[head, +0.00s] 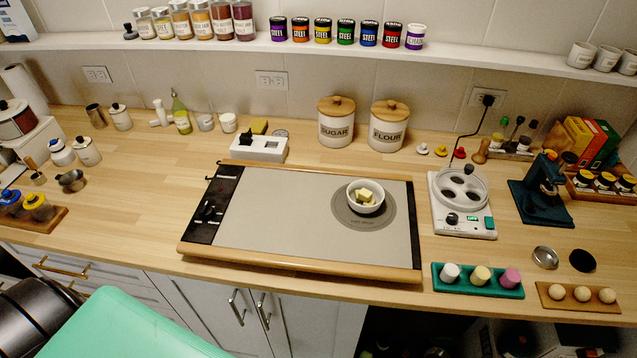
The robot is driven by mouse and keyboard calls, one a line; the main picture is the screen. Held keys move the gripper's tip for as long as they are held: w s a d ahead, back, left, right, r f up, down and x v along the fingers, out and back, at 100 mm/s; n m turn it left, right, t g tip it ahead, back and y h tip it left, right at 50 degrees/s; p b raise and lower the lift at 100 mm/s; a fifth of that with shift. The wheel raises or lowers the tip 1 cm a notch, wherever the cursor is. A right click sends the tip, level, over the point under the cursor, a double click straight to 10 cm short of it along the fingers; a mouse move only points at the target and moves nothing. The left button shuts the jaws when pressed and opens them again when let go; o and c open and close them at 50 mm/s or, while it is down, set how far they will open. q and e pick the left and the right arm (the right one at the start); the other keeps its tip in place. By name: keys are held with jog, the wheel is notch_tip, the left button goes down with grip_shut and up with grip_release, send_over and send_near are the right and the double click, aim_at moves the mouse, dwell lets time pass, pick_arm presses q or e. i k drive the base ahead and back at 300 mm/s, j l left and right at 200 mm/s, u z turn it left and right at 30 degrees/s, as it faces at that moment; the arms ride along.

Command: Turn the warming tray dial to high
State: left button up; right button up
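The warming tray (290,212) lies on the wooden counter in the middle of the head view, with a pale flat top and wooden rails front and back. A black control panel (214,205) runs along its left end. The dial (208,210) is a dark round knob on this panel; its setting is too small to read. A white bowl (366,197) with yellow pieces stands on the dark round spot at the tray's right. Neither gripper shows in the head view.
A white box with a black switch (259,148) stands behind the tray. A white egg-cooker-like appliance (461,203) stands to its right. A green holder (477,281) sits at the front right. The counter left of the panel (140,190) is clear.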

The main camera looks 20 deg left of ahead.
aim_at(206, 212)
jog(key=u, duration=1.55)
